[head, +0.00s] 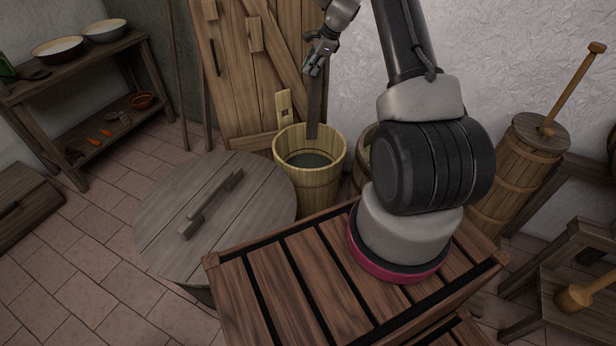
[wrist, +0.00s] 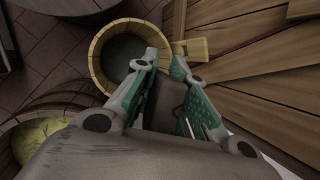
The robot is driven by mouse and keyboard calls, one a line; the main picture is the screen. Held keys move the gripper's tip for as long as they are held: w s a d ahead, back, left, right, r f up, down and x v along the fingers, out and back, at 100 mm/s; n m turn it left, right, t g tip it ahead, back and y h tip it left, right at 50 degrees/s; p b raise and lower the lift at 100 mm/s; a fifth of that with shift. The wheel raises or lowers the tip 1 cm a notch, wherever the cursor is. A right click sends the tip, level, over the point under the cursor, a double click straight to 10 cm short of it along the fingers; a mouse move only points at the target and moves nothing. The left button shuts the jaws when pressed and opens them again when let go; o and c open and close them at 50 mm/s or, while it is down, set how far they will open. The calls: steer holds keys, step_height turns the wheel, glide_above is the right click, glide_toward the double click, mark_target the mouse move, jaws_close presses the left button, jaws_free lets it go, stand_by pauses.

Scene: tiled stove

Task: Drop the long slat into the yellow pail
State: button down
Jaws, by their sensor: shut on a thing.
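The yellow pail (head: 312,184) is a wooden staved bucket on the floor in front of the plank door, with one tall handle stave at its back. It looks dark inside. My gripper (head: 318,62) is above the pail, shut on the long slat (head: 315,105), a dark brown flat piece. The slat hangs upright from the fingers, its lower end at or just above the pail's mouth in the head view. In the wrist view the slat (wrist: 166,104) is between the fingers, and the pail's rim (wrist: 97,60) shows beyond them. Whether the slat touches the pail cannot be told.
A large round wooden lid (head: 160,215) with a handle is left of the pail. A second tub (wrist: 22,150) stands beside the pail, partly hidden by my arm in the head view. A slatted crate (head: 290,285) is in front. A churn (head: 510,180) stands at right.

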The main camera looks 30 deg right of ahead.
mark_target(310, 77)
steer(key=shift+f, duration=1.55)
steer(key=c, duration=1.4)
jaws_free()
steer(key=shift+o, duration=0.2)
steer(key=shift+r, duration=0.1)
steer(key=v, duration=1.2)
